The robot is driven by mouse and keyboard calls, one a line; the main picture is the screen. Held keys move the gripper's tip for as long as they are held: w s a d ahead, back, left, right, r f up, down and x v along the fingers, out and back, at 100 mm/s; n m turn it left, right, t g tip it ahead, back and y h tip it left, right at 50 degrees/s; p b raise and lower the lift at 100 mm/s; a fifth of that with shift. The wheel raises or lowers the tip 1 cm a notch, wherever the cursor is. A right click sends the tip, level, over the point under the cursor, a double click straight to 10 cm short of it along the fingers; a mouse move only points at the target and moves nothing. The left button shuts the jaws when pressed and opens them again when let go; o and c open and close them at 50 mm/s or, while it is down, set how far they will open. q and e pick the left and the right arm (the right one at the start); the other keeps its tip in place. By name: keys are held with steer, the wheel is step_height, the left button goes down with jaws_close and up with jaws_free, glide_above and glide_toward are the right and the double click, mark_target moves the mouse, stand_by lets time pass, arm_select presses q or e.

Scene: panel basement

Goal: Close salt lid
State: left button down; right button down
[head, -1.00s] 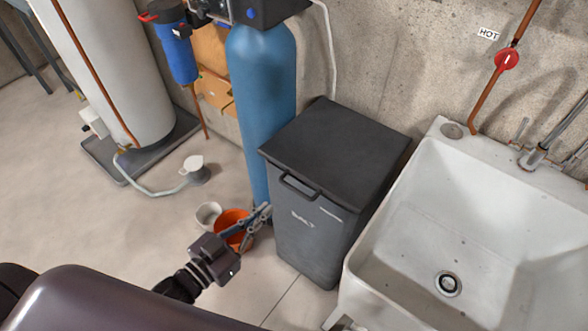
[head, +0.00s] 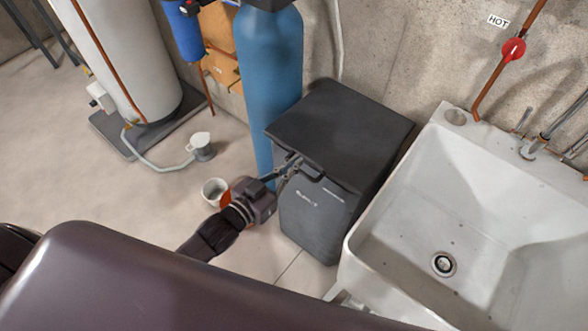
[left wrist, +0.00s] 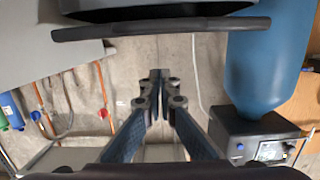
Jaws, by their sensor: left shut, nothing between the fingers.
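The salt bin (head: 315,215) is a dark grey box between the blue tank and the sink. Its flat black lid (head: 340,122) lies over the top; I cannot tell whether it is fully seated. A black handle (head: 306,172) shows at its front edge. My left gripper (head: 293,161) is at the front left edge of the lid, beside the handle. In the left wrist view the gripper (left wrist: 158,76) is shut and empty, with a dark handle bar (left wrist: 160,28) beyond the fingertips. I cannot tell whether the fingers touch it. My right gripper is not in view.
The blue tank (head: 269,90) stands close left of the bin. A white sink (head: 375,250) is close on the right, and a concrete wall (head: 400,50) is behind. A white cup (head: 214,191) and a partly hidden orange bucket stand on the floor at left.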

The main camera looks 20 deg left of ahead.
arm_select(q)
steer(key=shift+f, duration=1.95)
